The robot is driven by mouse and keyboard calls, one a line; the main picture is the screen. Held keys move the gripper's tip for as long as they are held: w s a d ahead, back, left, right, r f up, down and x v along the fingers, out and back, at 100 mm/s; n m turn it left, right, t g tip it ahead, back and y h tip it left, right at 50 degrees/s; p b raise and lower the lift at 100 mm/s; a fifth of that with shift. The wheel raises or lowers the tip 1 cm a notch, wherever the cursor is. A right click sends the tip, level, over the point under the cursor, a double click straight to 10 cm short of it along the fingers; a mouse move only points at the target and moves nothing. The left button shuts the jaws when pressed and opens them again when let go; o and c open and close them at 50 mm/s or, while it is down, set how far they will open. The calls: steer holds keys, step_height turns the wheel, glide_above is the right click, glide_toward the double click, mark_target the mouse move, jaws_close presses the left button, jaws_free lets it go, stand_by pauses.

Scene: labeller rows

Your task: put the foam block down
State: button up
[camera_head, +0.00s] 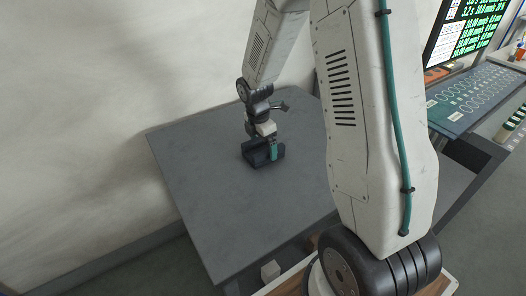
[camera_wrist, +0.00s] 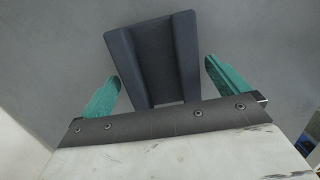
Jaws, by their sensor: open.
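The foam block (camera_head: 254,157) is a dark grey piece resting on the grey table in the head view. In the wrist view the foam block (camera_wrist: 156,58) shows a flat middle with raised sides, between and beyond my green fingers. My gripper (camera_head: 271,151) is low over the table at the block, and only one green finger shows clearly in the head view. In the wrist view my gripper (camera_wrist: 163,72) is open, with a gap between each finger and the block. The contact under the block is hard to see.
The grey table (camera_head: 205,190) is bare around the block. A pale wall (camera_head: 80,120) runs along its left and back. A console with keys (camera_head: 475,95) and a lit screen (camera_head: 470,30) stand at the right. A small pale block (camera_head: 270,270) is below the table's near edge.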

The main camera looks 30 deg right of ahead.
steer(key=shift+d+f, duration=0.1)
steer(key=shift+f, duration=0.65)
steer(key=c, duration=1)
steer(key=shift+o, duration=0.2)
steer(key=shift+r, duration=0.1)
